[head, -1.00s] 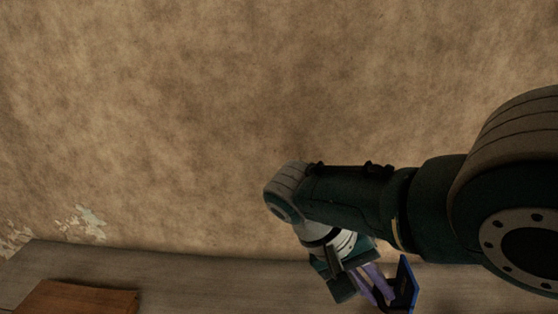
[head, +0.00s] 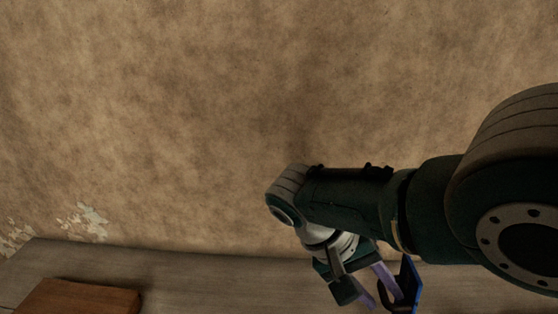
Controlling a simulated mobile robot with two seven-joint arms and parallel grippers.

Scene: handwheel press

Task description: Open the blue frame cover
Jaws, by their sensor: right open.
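The blue frame cover (head: 416,284) is a thin blue panel seen nearly edge-on at the bottom of the head view, right of centre. A dark part shows beside its left face, and its lower end is cut off by the picture edge. My right gripper (head: 384,296) has pale purple fingers that point down toward the cover. The fingers are apart, with the right one close to the cover's left side; I cannot tell whether it touches. My left gripper is out of view.
A grey wooden table (head: 210,277) runs along the bottom. A brown wooden board (head: 82,297) lies at its left. A plain mottled brown wall (head: 200,120) stands behind. The table between the board and my gripper is clear.

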